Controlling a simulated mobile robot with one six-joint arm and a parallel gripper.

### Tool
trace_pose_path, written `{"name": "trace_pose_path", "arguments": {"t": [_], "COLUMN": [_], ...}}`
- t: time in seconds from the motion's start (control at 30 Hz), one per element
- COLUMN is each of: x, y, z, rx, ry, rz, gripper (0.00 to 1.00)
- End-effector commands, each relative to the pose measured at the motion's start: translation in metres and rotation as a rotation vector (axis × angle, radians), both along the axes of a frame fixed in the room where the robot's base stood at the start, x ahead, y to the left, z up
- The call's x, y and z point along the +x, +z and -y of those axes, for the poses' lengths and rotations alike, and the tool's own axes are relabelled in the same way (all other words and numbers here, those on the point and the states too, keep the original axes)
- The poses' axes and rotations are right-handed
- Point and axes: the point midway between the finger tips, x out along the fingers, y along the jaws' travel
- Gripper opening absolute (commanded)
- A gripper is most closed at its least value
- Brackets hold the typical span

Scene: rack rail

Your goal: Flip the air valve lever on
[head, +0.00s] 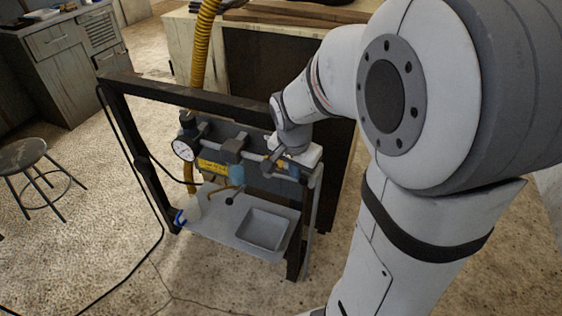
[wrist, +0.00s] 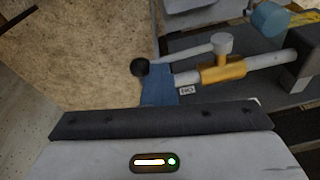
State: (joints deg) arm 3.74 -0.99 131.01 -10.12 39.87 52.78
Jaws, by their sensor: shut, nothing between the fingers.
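The air valve shows in the wrist view as a brass body (wrist: 222,70) on a grey pipe. Its grey lever (wrist: 185,52) runs left from a round pivot cap, roughly along the pipe, to a black end knob (wrist: 139,68). My gripper (wrist: 158,72) is shut and empty, its blue fingers right beside the knob; I cannot tell whether they touch. A label (wrist: 187,90) reading "ON" upside down lies just right of the fingers. In the head view my wrist reaches over the right end of the panel and hides much of the valve.
A dark frame (head: 133,87) surrounds the panel. A pressure gauge (head: 184,150) and a blue filter bowl (head: 237,172) sit left of the valve. A shelf (head: 215,225) below carries a grey tray (head: 265,230). A yellow hose (head: 201,55) rises behind.

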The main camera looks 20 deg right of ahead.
Motion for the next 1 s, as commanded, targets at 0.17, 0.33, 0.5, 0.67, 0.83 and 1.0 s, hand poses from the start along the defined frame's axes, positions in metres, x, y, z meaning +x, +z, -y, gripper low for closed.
{"name": "trace_pose_path", "arguments": {"t": [0.17, 0.33, 0.5, 0.67, 0.83, 1.0], "x": [-0.002, -0.003, -0.003, -0.003, -0.003, 0.0], "y": [-0.006, -0.007, -0.007, -0.007, -0.005, 0.016], "z": [0.0, 0.0, 0.0, 0.0, 0.0, 0.002], "rx": [-0.001, -0.001, -0.001, -0.001, -0.002, -0.003], "ry": [0.006, 0.007, 0.008, 0.008, 0.008, 0.009], "rz": [-0.002, -0.005, -0.005, -0.007, -0.007, -0.004], "gripper": [0.0, 0.0, 0.0, 0.0, 0.0, 0.0]}}
